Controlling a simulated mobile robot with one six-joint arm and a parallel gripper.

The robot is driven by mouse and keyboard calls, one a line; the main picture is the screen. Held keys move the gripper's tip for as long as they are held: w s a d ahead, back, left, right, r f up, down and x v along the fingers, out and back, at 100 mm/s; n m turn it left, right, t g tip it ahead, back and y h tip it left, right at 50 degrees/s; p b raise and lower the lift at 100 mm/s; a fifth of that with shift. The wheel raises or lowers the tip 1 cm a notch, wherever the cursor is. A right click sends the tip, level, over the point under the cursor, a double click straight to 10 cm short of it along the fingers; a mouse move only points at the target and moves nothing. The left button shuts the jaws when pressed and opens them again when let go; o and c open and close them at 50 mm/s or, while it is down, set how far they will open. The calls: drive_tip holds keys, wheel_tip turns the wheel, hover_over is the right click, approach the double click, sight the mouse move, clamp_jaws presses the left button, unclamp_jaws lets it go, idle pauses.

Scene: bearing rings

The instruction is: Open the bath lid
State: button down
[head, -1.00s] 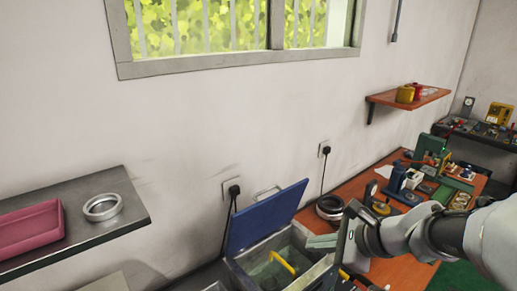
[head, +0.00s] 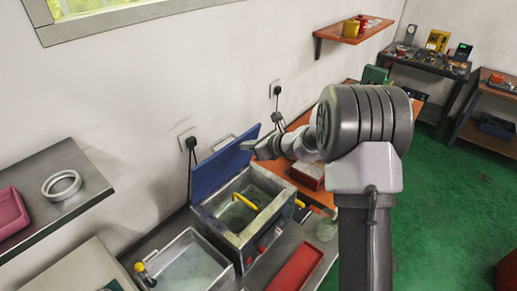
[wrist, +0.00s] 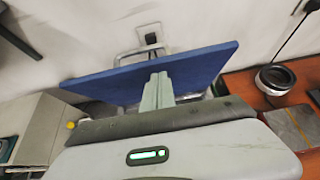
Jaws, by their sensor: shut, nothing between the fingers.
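The bath (head: 232,238) is a grey metal box on the bench, with liquid and a yellow handle-like piece (head: 246,202) inside. Its blue lid (head: 222,166) stands open, raised at the back edge and leaning toward the wall. A metal loop handle (head: 222,143) shows behind the lid's top edge. My gripper (head: 250,146) is near the right end of the lid. In the wrist view my gripper (wrist: 158,88) is shut and empty, its pale fingers in front of the blue lid (wrist: 190,70). I cannot tell whether they touch it.
A second open basin (head: 190,268) is left of the bath, and a red tray (head: 296,270) right of it. A shelf (head: 82,165) at the left holds a metal ring (head: 62,185) and a pink bin (head: 10,212).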

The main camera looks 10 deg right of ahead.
drive_tip(key=shift+w+a+r, duration=0.2)
drive_tip(key=shift+w+a, duration=0.15)
drive_tip(key=shift+w, duration=0.1)
drive_tip(key=shift+g+h, duration=0.4)
drive_tip(key=shift+g, duration=0.2)
drive_tip(key=w+a+p, duration=0.1)
drive_tip(key=p, duration=0.1)
drive_tip(key=w+a+r+p, duration=0.1)
drive_tip(key=w+p, duration=0.1)
drive_tip(key=p, duration=0.1)
drive_tip(key=w+a+p, duration=0.1)
drive_tip(key=w+p, duration=0.1)
drive_tip(key=p, duration=0.1)
drive_tip(key=shift+a+r, duration=0.35)
drive_tip(key=shift+r, duration=0.05)
drive_tip(key=shift+f, duration=0.1)
